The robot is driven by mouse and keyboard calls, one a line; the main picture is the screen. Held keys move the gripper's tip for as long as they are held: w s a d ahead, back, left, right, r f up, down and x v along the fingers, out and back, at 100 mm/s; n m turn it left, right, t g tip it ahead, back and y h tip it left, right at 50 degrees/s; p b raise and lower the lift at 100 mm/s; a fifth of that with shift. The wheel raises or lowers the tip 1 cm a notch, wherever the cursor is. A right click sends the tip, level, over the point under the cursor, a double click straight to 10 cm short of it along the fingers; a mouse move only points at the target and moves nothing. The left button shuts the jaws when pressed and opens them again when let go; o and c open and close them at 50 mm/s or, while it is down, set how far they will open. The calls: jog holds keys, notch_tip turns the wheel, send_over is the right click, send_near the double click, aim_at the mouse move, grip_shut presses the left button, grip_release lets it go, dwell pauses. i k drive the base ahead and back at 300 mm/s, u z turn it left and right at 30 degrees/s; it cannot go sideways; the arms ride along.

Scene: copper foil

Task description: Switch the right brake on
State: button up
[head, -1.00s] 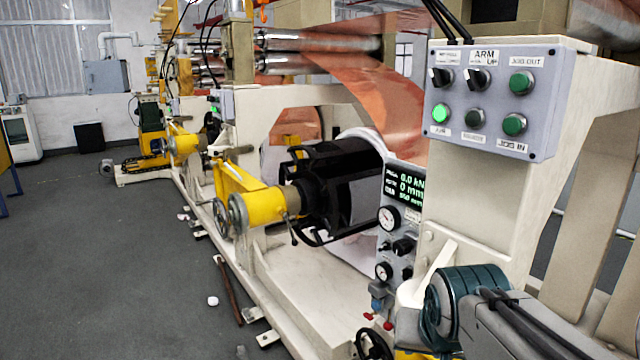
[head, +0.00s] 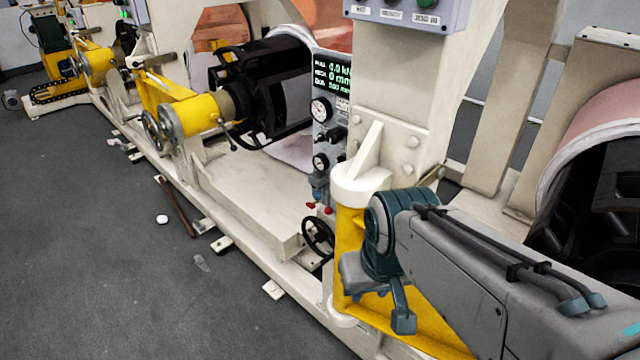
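No part in view carries a readable brake label, so I cannot tell which control is the right brake. A grey gauge panel (head: 322,108) on the machine frame has a green-lit display (head: 338,75), two round gauges and black knobs (head: 331,134). Small red handles (head: 312,205) sit below it, above a black handwheel (head: 318,236). My grey arm reaches in from the lower right, in front of a yellow bracket (head: 347,235). My gripper (head: 402,318), dark teal, is at its far end, below and right of the handwheel. Its fingers cannot be made out clearly.
A push-button box (head: 405,14) is cut off at the top. A yellow arm (head: 195,115) with a handwheel carries a black core (head: 275,85) at left. A copper roll (head: 600,130) stands at right.

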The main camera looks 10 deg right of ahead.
aim_at(320, 137)
jog(key=k, duration=0.35)
jog(key=u, duration=0.85)
jog(key=i, duration=0.5)
jog(key=z, duration=1.4)
jog(key=k, duration=0.35)
jog(key=u, duration=1)
jog(key=i, duration=1.25)
